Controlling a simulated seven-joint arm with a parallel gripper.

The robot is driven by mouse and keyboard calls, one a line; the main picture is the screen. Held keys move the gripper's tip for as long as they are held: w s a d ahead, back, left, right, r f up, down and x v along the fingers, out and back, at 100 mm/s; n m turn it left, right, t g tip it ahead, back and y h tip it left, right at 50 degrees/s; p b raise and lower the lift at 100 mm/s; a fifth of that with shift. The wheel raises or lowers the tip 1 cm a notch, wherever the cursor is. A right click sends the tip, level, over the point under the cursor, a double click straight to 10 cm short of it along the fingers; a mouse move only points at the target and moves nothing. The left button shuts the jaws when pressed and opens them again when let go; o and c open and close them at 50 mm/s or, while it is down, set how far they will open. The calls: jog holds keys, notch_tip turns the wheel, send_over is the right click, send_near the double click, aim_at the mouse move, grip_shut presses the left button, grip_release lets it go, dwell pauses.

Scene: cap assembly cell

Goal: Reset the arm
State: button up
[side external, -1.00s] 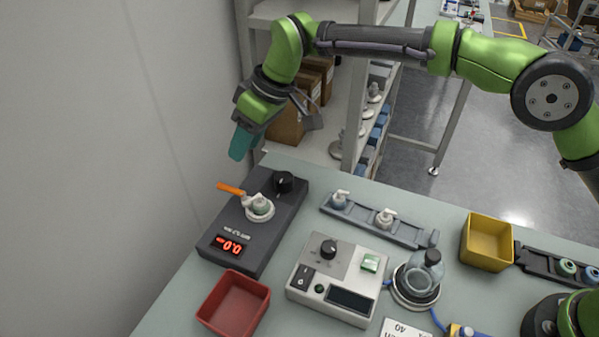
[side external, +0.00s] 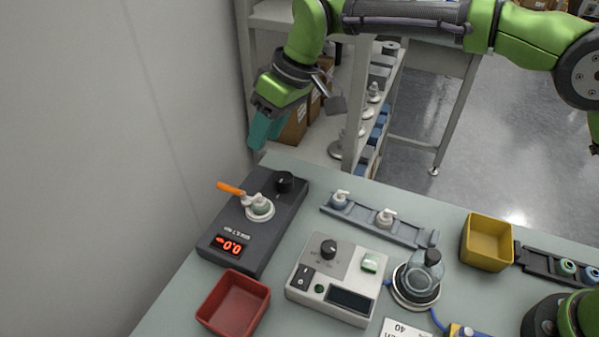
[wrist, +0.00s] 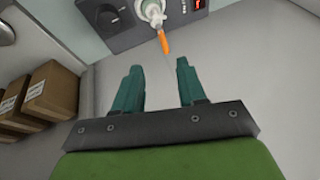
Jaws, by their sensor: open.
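My gripper (side external: 262,130) is raised beyond the far left edge of the table, above and behind the dark tester. In the wrist view my gripper (wrist: 158,86) shows two teal fingers spread apart with nothing between them. The dark tester (side external: 234,238) has a red display, a black knob and a round seat holding a capped part (side external: 260,205). An orange-handled lever (side external: 230,188) sticks out beside that part. In the wrist view the orange handle (wrist: 164,42) lies past the fingertips, apart from them.
A red bin (side external: 236,302), a grey control box (side external: 338,280), a glass jar (side external: 424,270) on a round base, a yellow bin (side external: 487,242) and a grey rack (side external: 372,222) with pump caps stand on the table. Shelving with cardboard boxes (wrist: 52,92) is near my gripper; a wall is at left.

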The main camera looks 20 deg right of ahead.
jog(key=s+d+r+m+t, duration=0.1)
jog(key=s+d+m+t, duration=0.1)
jog(key=s+d+m, duration=0.2)
jog(key=s+d+r+m+t+h, duration=0.1)
jog(key=s+d+r+m+t, duration=0.1)
jog(key=s+d, duration=0.9)
jog(key=s+d+r+m+t+h, duration=0.1)
jog(key=s+d+m, duration=0.4)
jog(key=d, duration=1.3)
jog(key=s+r, duration=0.1)
jog(key=s, duration=0.2)
jog(key=shift+s+d+m+t, duration=0.15)
jog(key=shift+d+m+t, duration=0.15)
jog(key=shift+t, duration=0.1)
jog(key=shift+o, duration=0.2)
jog(key=shift+a, duration=0.1)
